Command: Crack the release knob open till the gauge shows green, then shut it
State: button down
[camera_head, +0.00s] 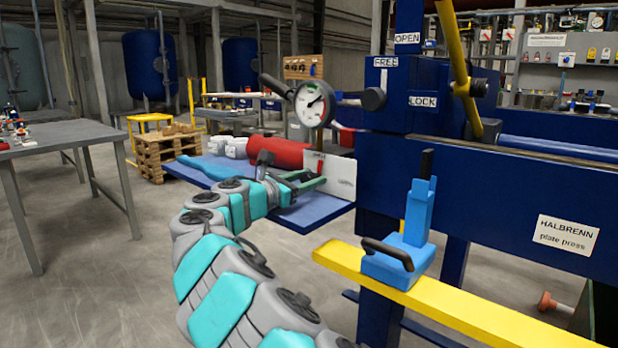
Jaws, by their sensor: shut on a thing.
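The round gauge (315,103) stands above the blue shelf, its white dial facing me. Its dark needle points to the upper right; the coloured sectors are too small to read surely. Below it, a white-faced block (341,178) sits at the right end of a red cylinder (278,152). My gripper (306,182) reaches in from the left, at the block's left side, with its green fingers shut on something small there. The release knob itself is hidden by the fingers, and I cannot see how far it is turned.
The blue shelf (300,216) carries the red cylinder and white containers (234,147). A blue press frame (450,190) with FREE and LOCK labels stands right. A yellow rail (440,305) with a blue handled fitting (400,258) lies in front.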

jog(key=c, duration=0.7)
grip_release()
jog(key=shift+v, duration=3.9)
